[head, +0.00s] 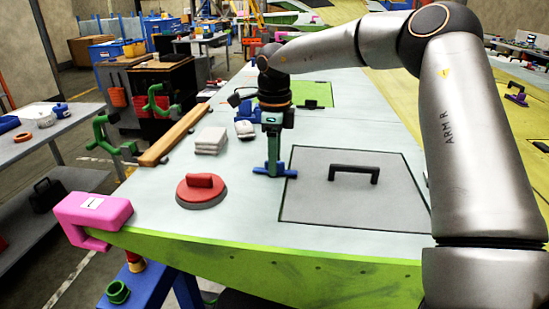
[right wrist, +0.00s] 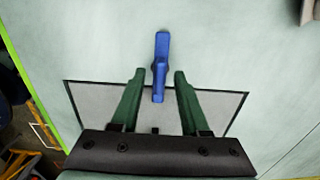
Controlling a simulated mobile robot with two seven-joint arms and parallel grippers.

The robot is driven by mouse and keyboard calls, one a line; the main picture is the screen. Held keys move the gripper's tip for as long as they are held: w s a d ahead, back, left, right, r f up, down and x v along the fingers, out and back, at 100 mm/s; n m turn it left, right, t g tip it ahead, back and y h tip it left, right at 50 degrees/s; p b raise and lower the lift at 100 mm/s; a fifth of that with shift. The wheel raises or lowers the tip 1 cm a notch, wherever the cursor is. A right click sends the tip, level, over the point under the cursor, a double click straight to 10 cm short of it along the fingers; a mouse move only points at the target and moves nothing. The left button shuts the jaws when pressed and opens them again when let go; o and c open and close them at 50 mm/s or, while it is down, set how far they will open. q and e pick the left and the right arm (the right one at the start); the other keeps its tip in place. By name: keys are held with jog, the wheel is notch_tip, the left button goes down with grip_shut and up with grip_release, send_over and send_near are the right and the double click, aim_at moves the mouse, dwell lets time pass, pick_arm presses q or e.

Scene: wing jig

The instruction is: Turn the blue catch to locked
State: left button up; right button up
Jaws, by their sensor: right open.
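The blue catch (head: 262,171) lies on the pale wing skin at the left edge of a grey panel (head: 325,205). In the right wrist view the blue catch (right wrist: 162,45) is a narrow bar with a raised part, set across the panel's edge, with one end over the panel. My right gripper (head: 274,165), with green fingers, points down right over the catch. In the right wrist view its fingers (right wrist: 159,74) stand apart, one on each side of the catch, with gaps visible. Whether they touch the skin is unclear. My left gripper is out of view.
The grey panel has a black handle (head: 353,173). A red-handled round object (head: 201,191), a grey stack (head: 210,140) and a wooden bar (head: 175,135) lie to the left. A pink clamp (head: 93,212) sits at the wing's front left corner.

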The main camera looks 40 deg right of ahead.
jog(key=shift+r, duration=0.1)
notch_tip(320, 180, up, 12)
jog(key=p, duration=0.1)
jog(key=shift+r, duration=0.15)
dwell(0.7)
